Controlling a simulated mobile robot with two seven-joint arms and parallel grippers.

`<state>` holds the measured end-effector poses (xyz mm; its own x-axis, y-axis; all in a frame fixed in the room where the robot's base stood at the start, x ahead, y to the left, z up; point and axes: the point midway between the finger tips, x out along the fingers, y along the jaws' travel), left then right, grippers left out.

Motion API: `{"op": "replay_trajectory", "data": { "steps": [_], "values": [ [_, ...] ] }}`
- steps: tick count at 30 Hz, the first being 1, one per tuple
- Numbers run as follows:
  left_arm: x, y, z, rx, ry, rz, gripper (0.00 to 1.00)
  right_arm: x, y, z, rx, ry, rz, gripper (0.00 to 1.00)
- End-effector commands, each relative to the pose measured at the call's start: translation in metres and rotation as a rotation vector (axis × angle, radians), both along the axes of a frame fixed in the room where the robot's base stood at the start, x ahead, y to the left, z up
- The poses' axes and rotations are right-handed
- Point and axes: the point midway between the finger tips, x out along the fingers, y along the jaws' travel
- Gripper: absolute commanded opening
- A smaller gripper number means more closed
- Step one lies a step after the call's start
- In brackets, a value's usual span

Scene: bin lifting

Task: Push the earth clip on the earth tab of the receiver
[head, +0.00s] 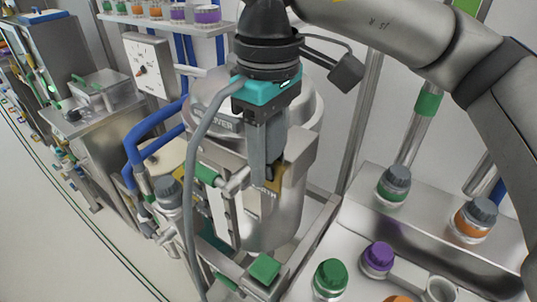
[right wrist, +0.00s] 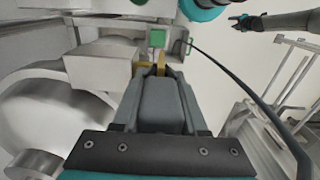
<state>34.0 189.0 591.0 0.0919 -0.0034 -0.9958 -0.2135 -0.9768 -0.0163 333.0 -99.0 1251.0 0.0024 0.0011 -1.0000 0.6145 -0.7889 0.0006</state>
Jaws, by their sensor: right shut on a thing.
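The receiver (head: 285,215) is a steel vessel with a lettered band, in the middle of the head view. My right gripper (head: 268,180) points down in front of its wall, shut on a small brass-coloured piece, apparently the earth clip (head: 280,176). In the right wrist view brass also shows at the fingertips (right wrist: 160,70), with a green square just beyond. Partly hidden lettering, apparently EARTH, is beside the fingertips. The earth tab cannot be told apart from the clip, nor whether they touch. A small distant gripper, apparently my left (right wrist: 238,23), shows in the right wrist view.
A grey cable (head: 192,165) hangs down left of the gripper. Blue pipes (head: 150,145) and a valve with a green band (head: 207,174) crowd the receiver's left. Capped jars (head: 331,278) stand on the steel bench at right.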

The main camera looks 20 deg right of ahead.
Motion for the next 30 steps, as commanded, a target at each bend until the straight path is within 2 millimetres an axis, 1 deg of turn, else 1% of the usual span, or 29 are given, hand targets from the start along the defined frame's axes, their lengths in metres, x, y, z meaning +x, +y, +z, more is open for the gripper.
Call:
{"op": "replay_trajectory", "data": {
  "steps": [1, 9, 10, 20, 23, 26, 29, 30],
  "values": [
    [0.000, 0.000, 0.000, 0.000, 0.000, 0.000, 0.50, -0.001, 0.000, -0.002, -0.002, 0.006, 0.001, 0.46],
    [0.000, 0.000, 0.000, 0.000, 0.000, 0.000, 0.50, -0.001, 0.000, -0.002, -0.002, 0.004, 0.001, 0.76],
    [0.000, 0.000, 0.000, 0.000, 0.000, 0.000, 0.50, -0.001, 0.000, -0.001, -0.002, 0.004, 0.001, 0.77],
    [0.000, 0.000, 0.000, 0.000, 0.000, 0.000, 0.50, 0.000, 0.000, -0.001, -0.001, 0.003, 0.001, 0.77],
    [0.000, 0.000, 0.000, 0.000, 0.000, 0.000, 0.50, 0.000, 0.000, 0.002, 0.000, 0.002, 0.001, 0.77],
    [0.000, 0.000, 0.000, 0.000, 0.000, 0.000, 0.50, 0.000, 0.001, 0.013, -0.001, -0.001, 0.001, 0.77],
    [0.000, 0.000, 0.000, 0.000, 0.000, 0.000, 0.50, 0.000, 0.001, 0.032, 0.000, -0.002, 0.001, 0.77],
    [0.000, 0.000, 0.001, 0.000, 0.000, 0.001, 0.50, 0.000, 0.001, 0.041, 0.002, -0.001, 0.001, 0.77]
  ]
}}
